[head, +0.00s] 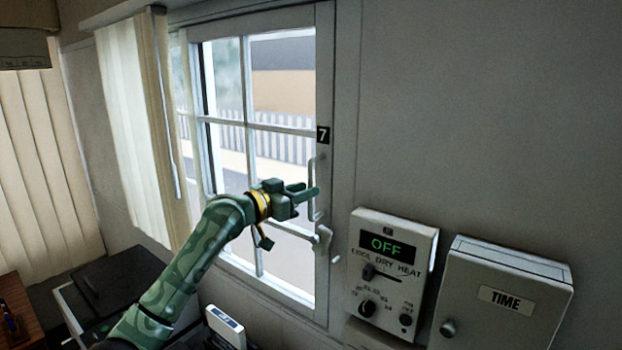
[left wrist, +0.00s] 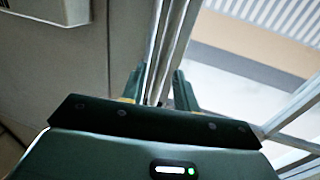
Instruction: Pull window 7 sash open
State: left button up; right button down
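The window 7 sash (head: 248,122) is a pale frame with glass panes, beside a black "7" label (head: 323,135). A slim vertical pull handle (head: 312,208) is on its right side, with a lever latch (head: 323,240) below. The sash looks closed or nearly so. My left gripper (head: 302,190) is at the handle, with its two green fingers apart. In the left wrist view, pale upright bars show between the fingers (left wrist: 158,90). I cannot tell whether the fingers touch the handle. My right gripper is not in view.
An "OFF" control box (head: 392,268) and a grey "TIME" box (head: 505,295) are on the wall at right. Vertical blinds (head: 135,130) hang left of the window. A dark-topped item (head: 108,280) stands low at left. A small white device (head: 225,325) is below the window.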

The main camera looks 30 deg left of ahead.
pick_arm(q)
jog(key=shift+x, duration=1.4)
jog(key=shift+a, duration=0.1)
grip_shut()
